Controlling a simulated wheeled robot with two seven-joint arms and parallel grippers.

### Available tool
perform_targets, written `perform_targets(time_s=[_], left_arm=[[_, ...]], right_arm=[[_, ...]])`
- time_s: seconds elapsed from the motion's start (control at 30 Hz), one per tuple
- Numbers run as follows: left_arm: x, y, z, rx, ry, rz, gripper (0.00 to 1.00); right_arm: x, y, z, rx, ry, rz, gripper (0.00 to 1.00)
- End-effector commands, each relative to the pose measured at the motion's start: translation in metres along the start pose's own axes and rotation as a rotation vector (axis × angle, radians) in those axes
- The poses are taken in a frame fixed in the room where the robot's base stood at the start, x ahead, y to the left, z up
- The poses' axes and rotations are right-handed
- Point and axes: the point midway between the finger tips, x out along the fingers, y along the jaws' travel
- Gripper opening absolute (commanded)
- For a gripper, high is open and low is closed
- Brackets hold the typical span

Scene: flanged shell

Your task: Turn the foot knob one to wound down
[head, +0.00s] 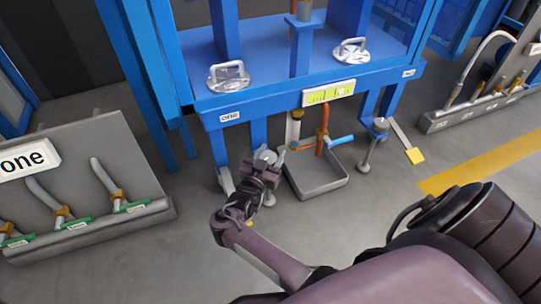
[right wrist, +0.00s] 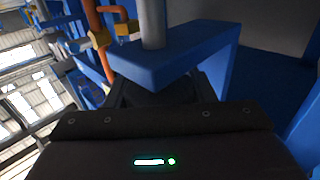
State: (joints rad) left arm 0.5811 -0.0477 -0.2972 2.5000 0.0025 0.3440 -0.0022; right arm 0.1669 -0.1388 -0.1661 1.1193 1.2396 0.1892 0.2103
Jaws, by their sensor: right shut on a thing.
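Foot knob one is mostly hidden by my right gripper (head: 266,165), below the blue frame (head: 290,100) beside the label "one" (head: 230,116). A bit of grey metal (head: 264,154) shows at the gripper's tip. My right gripper is shut on the knob. In the right wrist view a blue bracket (right wrist: 175,58) with a grey rod (right wrist: 152,22) stands just beyond the dark jaws, and the knob itself is hidden there. My left gripper is not in view.
A grey tray (head: 318,182) lies close to the right of the gripper, under orange and blue pipes (head: 322,138). Another foot knob (head: 381,124) and a yellow-tipped lever (head: 414,155) stand further right. A grey hose rack (head: 90,190) is at left.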

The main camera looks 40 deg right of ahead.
Motion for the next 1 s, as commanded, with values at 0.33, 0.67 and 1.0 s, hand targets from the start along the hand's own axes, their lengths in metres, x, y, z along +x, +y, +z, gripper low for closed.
perform_targets(time_s=[0.33, 0.67, 1.0], left_arm=[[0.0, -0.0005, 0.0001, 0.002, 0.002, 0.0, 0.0], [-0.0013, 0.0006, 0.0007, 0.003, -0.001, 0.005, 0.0], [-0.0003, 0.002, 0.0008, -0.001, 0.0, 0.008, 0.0]], right_arm=[[0.001, 0.0009, -0.0007, -0.001, 0.002, 0.003, 0.26], [0.0007, 0.0003, -0.0007, 0.0, 0.002, 0.002, 0.71], [0.002, 0.0008, -0.0008, 0.001, 0.001, -0.001, 0.71]])
